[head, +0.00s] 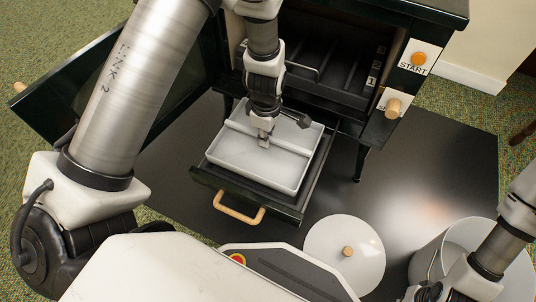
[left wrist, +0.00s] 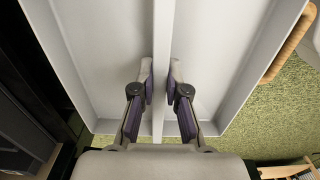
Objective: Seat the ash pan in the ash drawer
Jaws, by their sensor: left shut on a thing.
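The ash pan (head: 233,160) is a shallow light-grey rectangular tray with a raised bar across its middle. It lies over the pulled-out ash drawer (head: 283,211), a dark drawer with a wooden handle, roughly lined up with it. I cannot tell whether the pan rests on the drawer floor or is a little above. My left gripper (head: 264,140) points down and is shut on the pan's middle bar; in the left wrist view its fingers (left wrist: 161,88) pinch the bar from both sides. My right gripper is partly in view at the bottom right, its fingers unclear.
The dark stove (head: 440,12) stands behind, its door (head: 50,80) swung open to the left. A START button (head: 418,59) and a wooden knob (head: 393,106) are on its right front. A round lid (head: 325,262) and a grey bucket (head: 470,236) are at the lower right on the black floor plate (head: 440,170).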

